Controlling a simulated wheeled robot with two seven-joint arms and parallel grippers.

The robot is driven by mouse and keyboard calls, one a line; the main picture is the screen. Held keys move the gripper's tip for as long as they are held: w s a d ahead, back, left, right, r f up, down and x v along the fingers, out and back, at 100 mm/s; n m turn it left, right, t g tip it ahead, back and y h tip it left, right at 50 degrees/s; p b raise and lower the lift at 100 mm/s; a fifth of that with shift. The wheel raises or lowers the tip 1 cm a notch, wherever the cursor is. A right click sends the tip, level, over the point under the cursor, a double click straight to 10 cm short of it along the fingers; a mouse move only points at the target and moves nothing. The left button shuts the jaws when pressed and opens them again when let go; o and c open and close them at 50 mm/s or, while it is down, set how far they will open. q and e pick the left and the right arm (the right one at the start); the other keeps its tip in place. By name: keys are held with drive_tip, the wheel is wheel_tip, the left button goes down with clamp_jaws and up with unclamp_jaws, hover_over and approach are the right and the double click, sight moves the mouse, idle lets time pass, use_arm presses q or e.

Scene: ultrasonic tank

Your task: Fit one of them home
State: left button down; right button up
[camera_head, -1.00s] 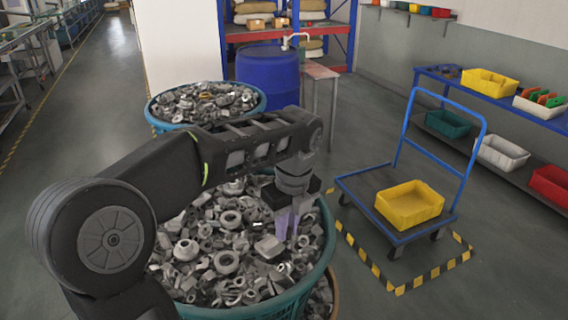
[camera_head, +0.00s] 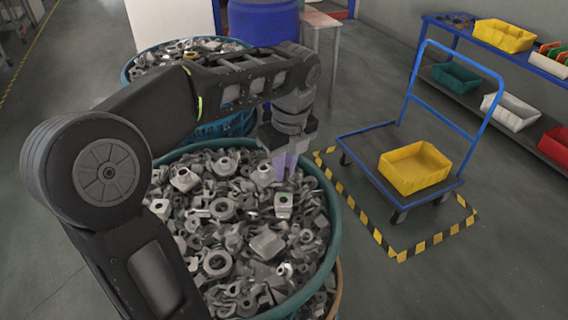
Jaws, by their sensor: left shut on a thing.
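A large green-rimmed basket (camera_head: 331,222) in front of me is heaped with grey metal rings, blocks and brackets. A squarish grey block (camera_head: 267,243) and a ring (camera_head: 222,208) lie on top of the heap. My left gripper (camera_head: 286,170) points down over the basket's back right part, near the rim. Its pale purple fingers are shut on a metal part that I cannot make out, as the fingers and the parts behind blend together. I cannot tell how far its tips are above the heap. My right gripper is not in view.
A second basket (camera_head: 128,76) of metal parts stands behind, next to a blue drum (camera_head: 262,22). To the right, a blue trolley (camera_head: 367,141) carries a yellow bin (camera_head: 415,168) inside striped floor tape. Shelves (camera_head: 466,98) with coloured bins line the right wall.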

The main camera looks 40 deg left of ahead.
use_arm(q)
drive_tip(key=shift+f, duration=0.1)
drive_tip(key=shift+f, duration=3.15)
drive_tip(key=shift+a, duration=0.1)
drive_tip(key=shift+f+b, duration=0.3)
drive_tip(key=shift+f, duration=0.1)
drive_tip(key=shift+f, duration=0.1)
drive_tip(key=c, duration=1.3)
unclamp_jaws()
